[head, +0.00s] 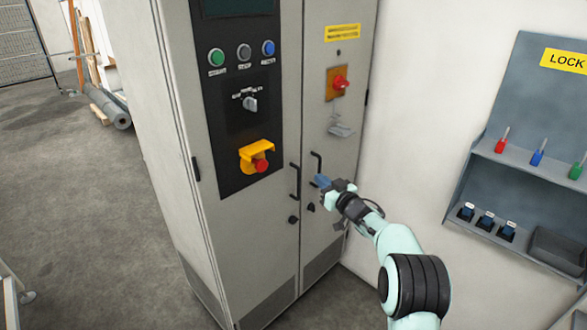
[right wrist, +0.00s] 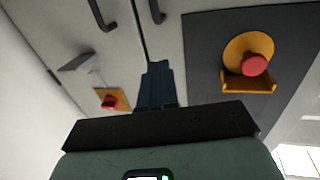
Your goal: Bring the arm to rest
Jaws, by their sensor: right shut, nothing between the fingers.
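My right gripper (head: 322,181) is in front of the grey control cabinet, close to the black handle of its right door. It is shut and holds nothing. In the right wrist view its dark fingers (right wrist: 157,84) are together, pointing toward the gap between the two doors. Whether the fingertips touch the cabinet, I cannot tell. My right arm (head: 395,255) reaches in from the lower right. My left gripper does not show.
The cabinet (head: 232,230) bears a red emergency button (head: 260,166), a rotary selector (head: 250,103) and a red switch (head: 340,83). Right of it, a lockout board (head: 520,110) holds padlocks on a shelf. Open floor (head: 80,210) lies at left.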

